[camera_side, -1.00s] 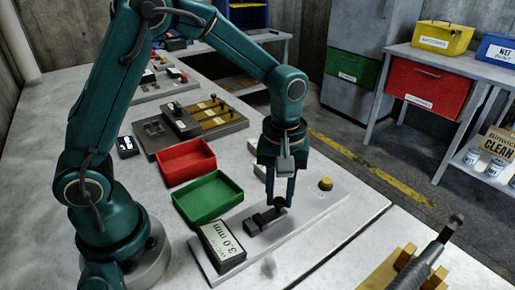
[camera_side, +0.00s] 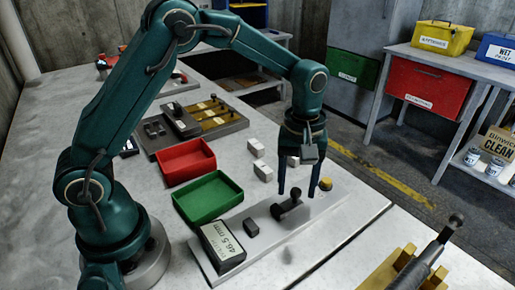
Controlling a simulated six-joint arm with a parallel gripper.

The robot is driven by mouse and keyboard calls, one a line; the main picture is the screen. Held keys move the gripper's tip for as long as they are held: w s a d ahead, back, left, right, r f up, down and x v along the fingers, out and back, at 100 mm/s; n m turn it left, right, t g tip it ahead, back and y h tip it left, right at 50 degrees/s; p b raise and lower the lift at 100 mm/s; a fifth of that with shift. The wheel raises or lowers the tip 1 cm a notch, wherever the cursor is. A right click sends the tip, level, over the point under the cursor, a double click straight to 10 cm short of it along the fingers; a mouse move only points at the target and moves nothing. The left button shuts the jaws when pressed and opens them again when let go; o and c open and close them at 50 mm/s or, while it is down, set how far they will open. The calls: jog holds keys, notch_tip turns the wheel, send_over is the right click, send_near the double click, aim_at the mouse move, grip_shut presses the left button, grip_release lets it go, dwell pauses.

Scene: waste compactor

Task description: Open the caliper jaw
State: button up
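The caliper's grey base plate (camera_side: 322,225) lies on the bench below my gripper. Its dark sliding jaw with a round knob (camera_side: 286,206) stands on the plate, apart from the small dark fixed jaw (camera_side: 251,227) to its left. The display (camera_side: 223,246) at the plate's left end reads 46.5 mm. My gripper (camera_side: 289,193) points down at the sliding jaw, its two fingers at the knob on either side. The fingers look apart; whether they press on the knob is hard to tell.
A green tray (camera_side: 209,200) and a red tray (camera_side: 186,160) sit left of the plate. Several white blocks (camera_side: 263,171) lie behind it. A yellow button (camera_side: 325,184) is on the plate's right end. A dark rod on a yellow stand (camera_side: 430,258) is at the front right.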

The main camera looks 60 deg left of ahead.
aim_at(296, 190)
jog(key=shift+r, duration=2.55)
jog(key=shift+r, duration=0.15)
jog(key=s+a+r+m+t, duration=0.1)
jog(key=s+a+r+t, duration=0.2)
jog(key=s+r, duration=0.5)
jog(key=s+a+f+m+t, duration=0.1)
jog(key=s+f+m+t, duration=0.1)
jog(key=s+m, duration=0.6)
jog(key=shift+f+t, duration=0.25)
jog(key=shift+t, duration=0.05)
